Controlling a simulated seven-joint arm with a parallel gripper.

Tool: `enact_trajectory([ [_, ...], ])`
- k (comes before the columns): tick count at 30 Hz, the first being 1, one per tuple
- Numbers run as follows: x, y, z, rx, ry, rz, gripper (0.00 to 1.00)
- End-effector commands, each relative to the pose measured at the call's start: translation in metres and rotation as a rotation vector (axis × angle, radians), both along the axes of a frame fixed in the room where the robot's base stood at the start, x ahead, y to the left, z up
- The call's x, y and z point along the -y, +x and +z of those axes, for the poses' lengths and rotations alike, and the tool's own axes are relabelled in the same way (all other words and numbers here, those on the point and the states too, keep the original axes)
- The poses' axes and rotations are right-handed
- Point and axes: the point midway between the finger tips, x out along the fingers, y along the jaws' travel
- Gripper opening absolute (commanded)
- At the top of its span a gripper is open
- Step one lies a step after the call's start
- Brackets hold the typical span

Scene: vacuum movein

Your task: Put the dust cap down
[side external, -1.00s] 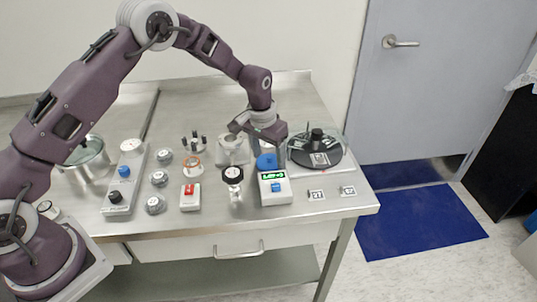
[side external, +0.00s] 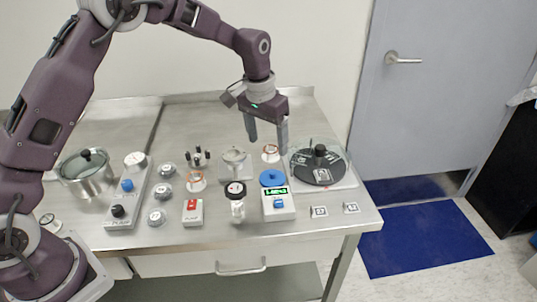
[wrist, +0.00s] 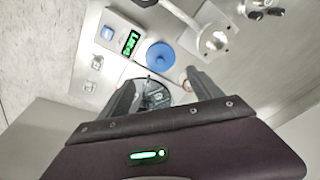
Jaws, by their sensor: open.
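The dust cap, which looks to be the round blue disc (side external: 272,178), lies on the steel bench just behind the small box with the green display (side external: 278,204). It also shows in the wrist view (wrist: 161,57), apart from my fingers. My gripper (side external: 267,146) is open and empty, pointing down and raised above the bench behind the blue disc. In the wrist view my two fingers (wrist: 163,85) are spread, with nothing between the tips that I can see as held.
A dark round plate with a black knob under a clear dome (side external: 318,168) stands at right. Two small labelled tags (side external: 351,208) lie at front right.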

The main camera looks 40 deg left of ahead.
Motion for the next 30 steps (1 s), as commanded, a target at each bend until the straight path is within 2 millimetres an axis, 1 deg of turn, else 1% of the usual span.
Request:
enact_trajectory([
  [1,0.000,0.000,0.003,0.001,0.000,0.000,0.74],
  [8,0.000,-0.003,0.009,0.002,0.000,0.000,0.74],
  [10,-0.002,-0.012,0.028,0.019,-0.002,0.001,0.74],
  [11,-0.003,-0.019,0.041,0.031,-0.002,0.002,0.74],
  [12,-0.004,-0.034,0.062,0.050,-0.004,0.002,0.74],
  [14,-0.008,-0.066,0.098,0.084,-0.005,0.004,0.74],
  [15,-0.010,-0.091,0.119,0.109,-0.006,0.003,0.74],
  [16,-0.011,-0.111,0.133,0.128,-0.006,0.003,0.74],
  [17,-0.013,-0.132,0.146,0.148,-0.006,0.002,0.74],
  [18,-0.015,-0.162,0.159,0.174,-0.004,0.002,0.74],
  [19,-0.016,-0.185,0.167,0.195,-0.003,0.001,0.74],
  [20,-0.017,-0.208,0.172,0.215,-0.002,0.002,0.74],
  [21,-0.019,-0.238,0.175,0.239,0.000,0.002,0.74],
  [23,-0.020,-0.277,0.173,0.273,0.004,0.001,0.74],
  [24,-0.021,-0.298,0.169,0.293,0.007,0.000,0.74],
  [27,-0.022,-0.335,0.155,0.327,0.012,0.000,0.74],
  [30,-0.023,-0.351,0.147,0.343,0.015,-0.001,0.74],
])
